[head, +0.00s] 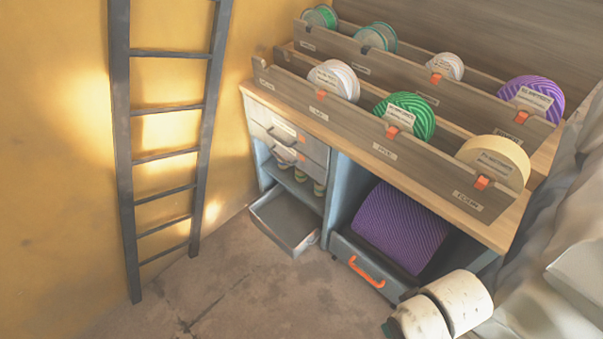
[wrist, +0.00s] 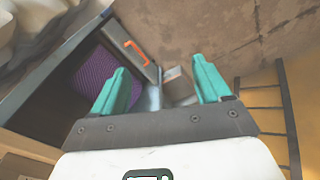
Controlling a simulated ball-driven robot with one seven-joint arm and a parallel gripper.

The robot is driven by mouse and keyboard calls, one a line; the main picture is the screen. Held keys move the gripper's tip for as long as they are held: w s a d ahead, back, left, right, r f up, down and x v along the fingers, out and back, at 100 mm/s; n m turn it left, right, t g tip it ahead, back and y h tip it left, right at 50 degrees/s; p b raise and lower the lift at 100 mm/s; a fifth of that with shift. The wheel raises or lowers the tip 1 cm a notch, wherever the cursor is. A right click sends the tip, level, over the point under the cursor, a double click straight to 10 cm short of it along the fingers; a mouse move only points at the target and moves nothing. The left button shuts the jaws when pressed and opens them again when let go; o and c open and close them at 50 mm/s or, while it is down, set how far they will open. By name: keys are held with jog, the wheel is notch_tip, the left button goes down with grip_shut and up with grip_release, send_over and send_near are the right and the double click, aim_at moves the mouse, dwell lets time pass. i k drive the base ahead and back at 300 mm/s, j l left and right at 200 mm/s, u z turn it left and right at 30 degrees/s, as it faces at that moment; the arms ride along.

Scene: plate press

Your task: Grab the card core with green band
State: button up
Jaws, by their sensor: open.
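Several small tan cores, likely the card cores (head: 300,175), stand on the shelf under the drawers on the cabinet's left side in the head view. They carry darker bands, too small for me to tell which is green. My gripper (wrist: 160,70) shows in the wrist view with two teal fingers spread apart and nothing between them. In the head view only a teal bit of it shows at the bottom edge, below my white arm, well to the right of the cores. I cannot make out the cores in the wrist view.
An open grey drawer (head: 262,222) juts out below the core shelf. A purple roll (head: 398,226) sits in the right bay above a tray with an orange handle (head: 366,272). Ribbon spools (head: 412,112) fill racks on top. A ladder (head: 122,140) leans at left; floor between is clear.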

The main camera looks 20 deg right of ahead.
aim_at(300, 176)
jog(key=i+j, duration=0.25)
jog(key=i, duration=0.3)
jog(key=i+j, duration=0.3)
jog(key=i, duration=0.2)
jog(key=i+j, duration=0.25)
jog(key=i, duration=0.3)
jog(key=i+j, duration=0.3)
jog(key=i, duration=0.2)
